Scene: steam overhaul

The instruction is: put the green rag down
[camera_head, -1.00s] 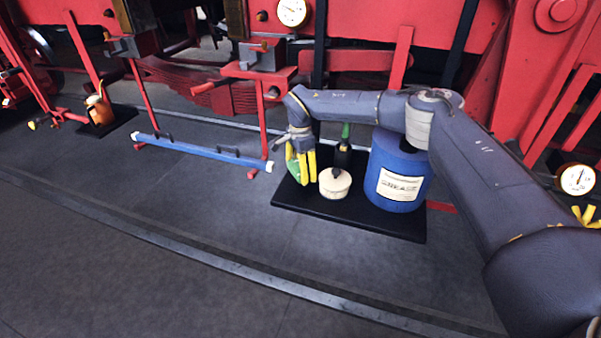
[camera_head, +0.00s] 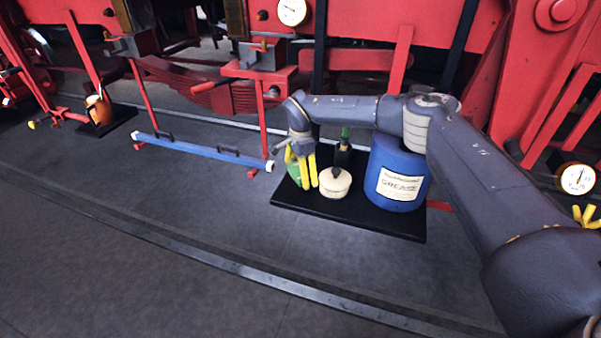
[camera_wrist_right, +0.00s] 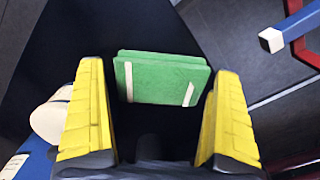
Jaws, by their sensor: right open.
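The green rag (camera_wrist_right: 162,78) is a folded block with pale stripes. It rests on the black mat (camera_wrist_right: 65,55) in the right wrist view. In the head view a bit of the rag (camera_head: 294,171) shows at the mat's left end, partly hidden by yellow fingers. My right gripper (camera_head: 307,180) is open above the rag. In the wrist view its two yellow fingers stand either side of the rag, with a gap at the left finger; whether the right one touches cannot be told. My left gripper is not in view.
A cream round tin (camera_head: 335,184) stands right beside the gripper. A dark bottle with a green top (camera_head: 344,142) and a blue grease drum (camera_head: 396,182) share the mat. A blue bar (camera_head: 200,151) lies to the left. The front floor is clear.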

